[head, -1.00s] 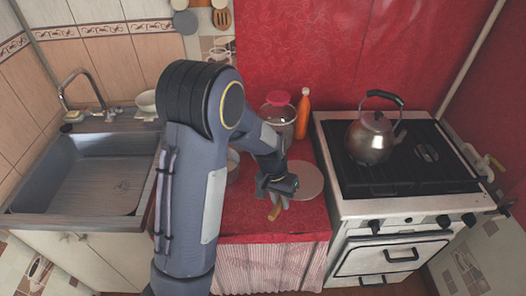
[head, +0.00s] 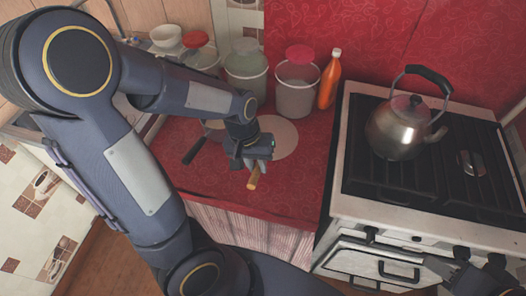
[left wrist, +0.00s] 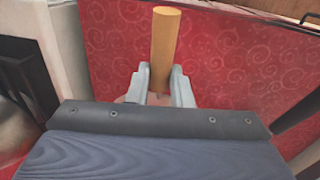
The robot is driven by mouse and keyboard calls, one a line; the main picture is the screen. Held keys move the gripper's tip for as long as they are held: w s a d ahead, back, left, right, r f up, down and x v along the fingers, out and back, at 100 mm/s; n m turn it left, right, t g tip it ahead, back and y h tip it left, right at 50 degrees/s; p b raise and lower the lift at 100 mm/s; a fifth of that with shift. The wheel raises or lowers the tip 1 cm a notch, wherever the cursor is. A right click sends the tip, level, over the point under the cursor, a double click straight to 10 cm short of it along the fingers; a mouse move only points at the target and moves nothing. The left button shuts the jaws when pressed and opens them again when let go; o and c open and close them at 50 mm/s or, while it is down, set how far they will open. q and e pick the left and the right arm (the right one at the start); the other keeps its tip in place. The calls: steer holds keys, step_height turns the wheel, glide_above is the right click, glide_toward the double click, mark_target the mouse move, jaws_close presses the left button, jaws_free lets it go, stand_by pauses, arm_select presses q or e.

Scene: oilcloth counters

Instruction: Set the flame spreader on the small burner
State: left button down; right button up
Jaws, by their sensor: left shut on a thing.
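The flame spreader (head: 277,138) looks like a pale flat disc with a wooden handle (head: 254,178), low over or on the red counter. My left gripper (head: 256,160) is shut on the handle and hides where it joins the disc. In the left wrist view the handle (left wrist: 165,48) stands between the two fingers (left wrist: 163,88). A round burner (head: 471,163) shows under the black grate on the right of the stove (head: 337,205); I cannot tell if it is the small one. Dark parts at the lower right seem to be my right gripper (head: 480,277); its jaws are unclear.
A steel kettle (head: 396,132) stands on the stove's left rear part. Canisters (head: 296,92) and an orange bottle (head: 329,82) line the counter's back. A dark-handled pan (head: 194,151) lies left of my gripper. The front grate is clear.

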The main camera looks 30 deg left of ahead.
arm_select(q)
steer(key=w+f, duration=0.4)
steer(key=w, duration=0.1)
steer(key=w+a+f, duration=0.1)
steer(key=w+f, duration=0.1)
steer(key=w, duration=0.1)
steer(key=shift+w+a+f, duration=0.1)
steer(key=shift+f, duration=0.3)
steer(key=shift+w+f, duration=0.15)
steer(key=shift+f, duration=0.1)
steer(key=f, duration=0.3)
steer(key=shift+w+f, duration=0.2)
steer(key=c, duration=1.7)
jaws_free()
steer(key=shift+f, duration=0.2)
steer(key=shift+c, duration=0.2)
steer(key=o, duration=0.4)
steer(key=shift+s+r, duration=0.1)
steer(key=shift+o, duration=0.2)
